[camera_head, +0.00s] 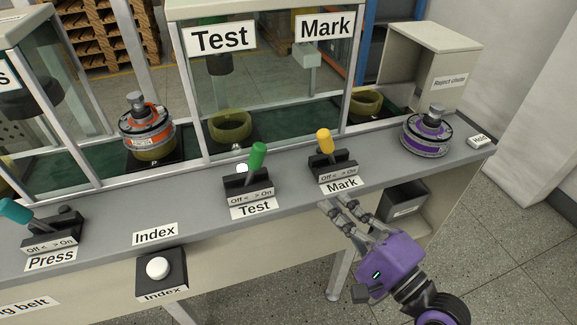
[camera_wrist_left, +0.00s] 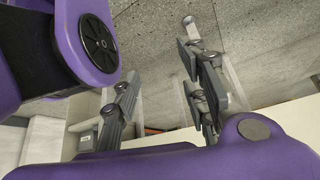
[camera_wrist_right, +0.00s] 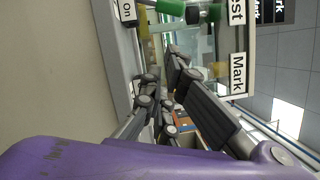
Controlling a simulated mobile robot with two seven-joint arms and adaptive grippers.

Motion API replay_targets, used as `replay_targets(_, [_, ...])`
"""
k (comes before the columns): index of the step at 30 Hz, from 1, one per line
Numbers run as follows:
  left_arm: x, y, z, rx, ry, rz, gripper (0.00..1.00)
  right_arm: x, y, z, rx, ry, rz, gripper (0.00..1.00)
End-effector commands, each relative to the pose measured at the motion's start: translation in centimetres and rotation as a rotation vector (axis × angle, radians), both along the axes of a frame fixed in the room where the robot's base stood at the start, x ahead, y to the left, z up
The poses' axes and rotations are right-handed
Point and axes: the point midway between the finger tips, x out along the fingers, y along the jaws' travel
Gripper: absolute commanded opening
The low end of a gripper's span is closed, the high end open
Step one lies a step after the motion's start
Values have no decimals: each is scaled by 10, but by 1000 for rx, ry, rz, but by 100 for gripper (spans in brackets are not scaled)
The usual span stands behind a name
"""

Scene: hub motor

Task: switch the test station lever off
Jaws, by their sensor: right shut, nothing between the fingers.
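The green-handled Test lever (camera_head: 257,157) stands on its dark base on the grey counter. Its handle leans right, toward "On". The Test label (camera_head: 254,208) is below it. My right gripper (camera_head: 331,204) is shut and empty, in front of the counter edge, below and right of the Test lever and just below the Mark label. It touches no lever. A green handle also shows at the top of the right wrist view (camera_wrist_right: 170,7). My left gripper (camera_wrist_left: 160,75) is open and empty over the floor, and it is out of the head view.
The yellow Mark lever (camera_head: 325,142) stands close right of the Test lever, leaning left. The teal Press lever (camera_head: 15,211) and white Index button (camera_head: 157,268) are at left. A glass-fronted enclosure (camera_head: 270,80) rises behind. A purple motor (camera_head: 426,132) sits at the counter's right.

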Motion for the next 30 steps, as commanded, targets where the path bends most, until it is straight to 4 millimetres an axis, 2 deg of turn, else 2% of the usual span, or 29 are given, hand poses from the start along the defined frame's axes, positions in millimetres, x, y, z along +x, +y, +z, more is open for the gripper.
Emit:
replay_targets(5, [13,-2,6,-3,-25,-4,40,6,4,2,0,-2,-1,0])
replay_targets(8, [22,-4,12,-5,-43,-7,40,18,12,4,2,-3,-1,0])
replay_targets(13, [27,-5,21,-5,-55,-11,40,46,33,9,3,-4,-1,0])
replay_targets(20, [23,-5,21,-3,-47,-14,40,85,61,13,0,-2,0,0])
replay_targets(24, [21,-5,24,-1,-43,-17,40,86,80,19,1,-2,0,0])
replay_targets(30, [22,-5,27,-1,-46,-19,40,88,93,22,-2,0,0,0])
